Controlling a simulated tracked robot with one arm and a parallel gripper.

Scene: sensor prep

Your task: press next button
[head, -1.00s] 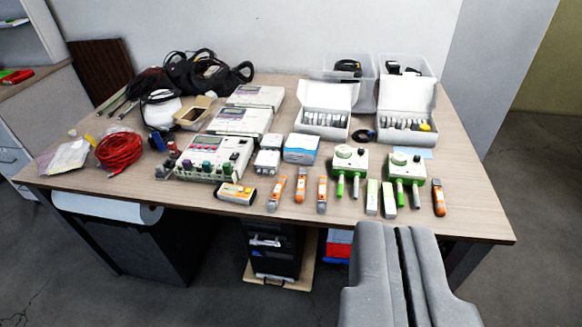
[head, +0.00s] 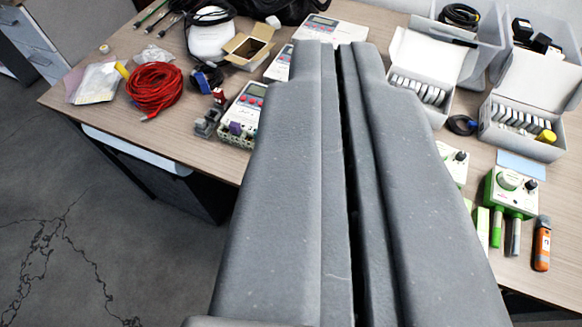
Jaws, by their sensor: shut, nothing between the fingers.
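My gripper (head: 340,48) is shut and empty; its grey fingers fill the middle of the view and point toward the back of the table. A white device (head: 241,110) with a small display, red buttons and a row of terminals shows left of the fingers, its right part hidden. A second white device (head: 278,66) behind it is mostly covered. A third white device (head: 330,27) with a display and red marks lies just beyond the fingertips. I cannot read any button label, so I cannot tell which button is "next". I cannot tell whether the fingertips touch anything.
A red cable coil (head: 155,88), an open cardboard box (head: 247,45) and black cables (head: 290,8) lie left. Open white boxes (head: 522,122) (head: 418,75), a green-and-white instrument (head: 512,190) and an orange tool (head: 541,243) lie right. The table's front left strip (head: 110,112) is bare.

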